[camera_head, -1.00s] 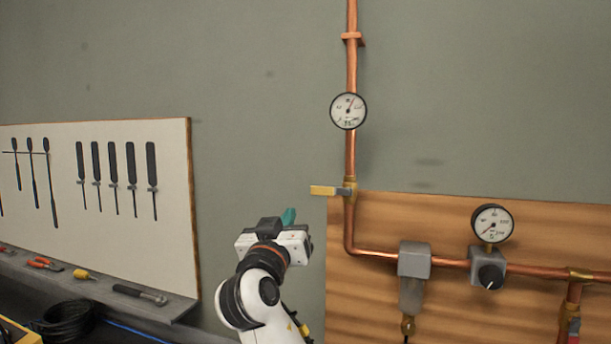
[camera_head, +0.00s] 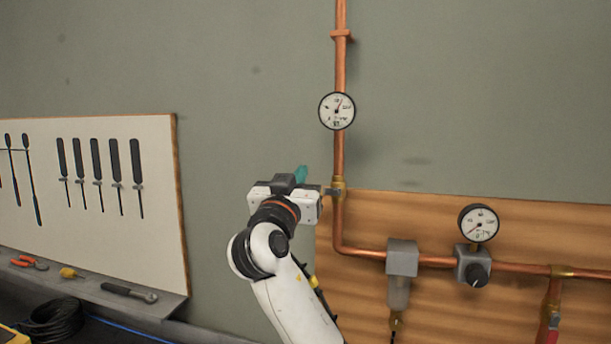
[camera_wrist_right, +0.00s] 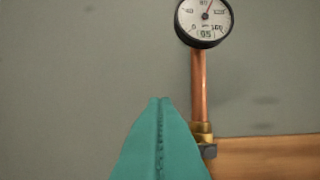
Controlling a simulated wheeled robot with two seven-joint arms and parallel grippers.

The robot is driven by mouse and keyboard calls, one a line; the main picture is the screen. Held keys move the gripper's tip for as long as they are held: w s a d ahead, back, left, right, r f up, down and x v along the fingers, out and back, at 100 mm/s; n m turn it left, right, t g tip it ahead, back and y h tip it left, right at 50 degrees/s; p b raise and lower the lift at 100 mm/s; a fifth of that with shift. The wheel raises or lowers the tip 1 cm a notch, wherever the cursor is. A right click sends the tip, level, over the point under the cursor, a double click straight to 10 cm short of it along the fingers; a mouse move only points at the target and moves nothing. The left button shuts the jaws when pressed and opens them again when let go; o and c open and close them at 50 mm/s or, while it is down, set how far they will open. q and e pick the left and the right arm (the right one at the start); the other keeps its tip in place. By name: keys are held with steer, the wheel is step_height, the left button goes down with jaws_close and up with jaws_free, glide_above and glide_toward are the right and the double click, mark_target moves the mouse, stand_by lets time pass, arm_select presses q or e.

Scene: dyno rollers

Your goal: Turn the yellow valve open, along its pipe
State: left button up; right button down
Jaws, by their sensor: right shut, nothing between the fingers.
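The valve's brass body (camera_head: 338,187) sits on the vertical copper pipe (camera_head: 340,150), just above the board's top edge. Its yellow lever is hidden behind my right gripper and wrist in the head view. In the right wrist view the brass fitting (camera_wrist_right: 202,132) shows beside the fingers, and the lever is hidden there too. My right gripper (camera_head: 301,174), with teal fingers (camera_wrist_right: 160,140), is shut and empty. It is just left of the valve in the head view; I cannot tell whether it touches the lever. My left gripper is not in view.
A round gauge (camera_head: 337,111) is on the pipe above the valve. A second gauge (camera_head: 479,223), a regulator (camera_head: 473,266) and a grey filter (camera_head: 402,258) are on the lower pipe. A tool board (camera_head: 100,240) hangs at left above a shelf. The wall left of the pipe is clear.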

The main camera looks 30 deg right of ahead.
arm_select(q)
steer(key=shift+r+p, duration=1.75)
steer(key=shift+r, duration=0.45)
arm_select(e)
steer(key=shift+w+d+f, duration=1.3)
steer(key=shift+d, duration=0.25)
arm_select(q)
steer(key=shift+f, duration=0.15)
arm_select(e)
steer(key=shift+w+f, duration=0.1)
steer(key=shift+f, duration=0.05)
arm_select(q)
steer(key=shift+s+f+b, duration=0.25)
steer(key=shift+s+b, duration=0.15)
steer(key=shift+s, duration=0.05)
arm_select(e)
steer(key=shift+a, duration=0.1)
